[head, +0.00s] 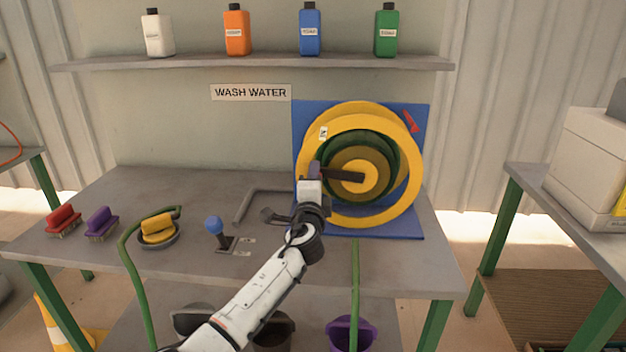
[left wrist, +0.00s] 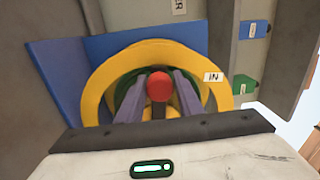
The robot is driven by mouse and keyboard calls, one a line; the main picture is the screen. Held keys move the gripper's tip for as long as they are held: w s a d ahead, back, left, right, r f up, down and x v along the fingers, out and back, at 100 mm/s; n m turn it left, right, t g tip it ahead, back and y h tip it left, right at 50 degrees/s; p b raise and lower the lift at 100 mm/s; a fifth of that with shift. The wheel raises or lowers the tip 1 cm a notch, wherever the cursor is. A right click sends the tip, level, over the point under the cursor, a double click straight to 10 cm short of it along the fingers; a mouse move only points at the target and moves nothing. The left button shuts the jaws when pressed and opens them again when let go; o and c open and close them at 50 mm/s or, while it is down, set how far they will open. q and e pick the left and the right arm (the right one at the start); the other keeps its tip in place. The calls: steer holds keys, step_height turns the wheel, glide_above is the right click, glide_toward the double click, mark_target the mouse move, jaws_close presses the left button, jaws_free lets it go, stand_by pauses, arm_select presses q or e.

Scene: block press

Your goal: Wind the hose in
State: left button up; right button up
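The yellow hose reel (head: 409,180) stands on a blue mount (head: 310,118) at the table's back right. Dark green hose (head: 388,160) shows wound inside it. A green hose length (head: 355,280) hangs over the front edge below the reel. My left gripper (head: 314,170) is at the crank's left end. In the left wrist view, its purple fingers (left wrist: 160,85) close on both sides of the red crank knob (left wrist: 159,87). An "IN" label (left wrist: 213,77) is on the rim. My right gripper is not in view.
Another green hose (head: 131,265) hangs there. A grey bent bar (head: 245,205) lies left of the reel.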

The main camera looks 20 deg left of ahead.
arm_select(q)
steer(key=shift+o, duration=1.1)
steer(key=shift+s, duration=0.1)
steer(key=v, duration=1)
steer(key=shift+f, duration=0.1)
